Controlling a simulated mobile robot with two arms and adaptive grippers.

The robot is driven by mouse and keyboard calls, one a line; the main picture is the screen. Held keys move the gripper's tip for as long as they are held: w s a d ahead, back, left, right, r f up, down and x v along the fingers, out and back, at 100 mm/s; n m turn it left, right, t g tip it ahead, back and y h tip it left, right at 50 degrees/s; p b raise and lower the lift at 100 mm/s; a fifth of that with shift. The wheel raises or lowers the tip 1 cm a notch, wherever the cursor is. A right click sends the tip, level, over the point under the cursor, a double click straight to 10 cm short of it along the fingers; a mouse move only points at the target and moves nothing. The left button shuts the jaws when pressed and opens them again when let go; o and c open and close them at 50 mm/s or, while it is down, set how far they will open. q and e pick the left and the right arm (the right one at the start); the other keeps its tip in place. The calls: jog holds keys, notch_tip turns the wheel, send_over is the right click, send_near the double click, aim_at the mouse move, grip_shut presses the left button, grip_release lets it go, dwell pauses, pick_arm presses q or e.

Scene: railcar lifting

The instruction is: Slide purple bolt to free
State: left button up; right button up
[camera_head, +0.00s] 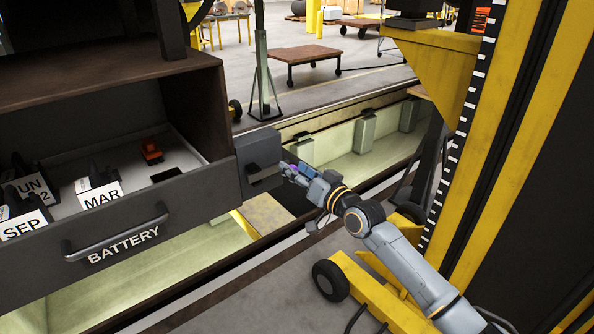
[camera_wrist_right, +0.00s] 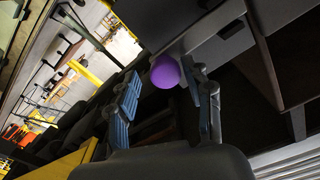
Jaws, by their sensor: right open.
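The purple bolt shows as a round purple knob (camera_wrist_right: 165,71) in the right wrist view, beside a grey housing. In the head view only a small patch of purple (camera_head: 293,168) shows at my right gripper's tip. My right gripper (camera_head: 289,171) reaches in from the lower right to the grey box (camera_head: 258,148) at the drawer's right end. In the wrist view its two blue-padded fingers (camera_wrist_right: 162,80) are open, one on each side of the knob. I cannot tell whether either finger touches it. My left gripper is not in view.
An open drawer (camera_head: 165,228) labelled BATTERY holds dark tagged blocks and a small red item (camera_head: 151,150). A yellow-and-black lifting column (camera_head: 530,130) stands close on the right. A lit pit (camera_head: 350,150) lies behind the gripper. A cart (camera_head: 305,54) stands farther back.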

jog(key=v, duration=1.2)
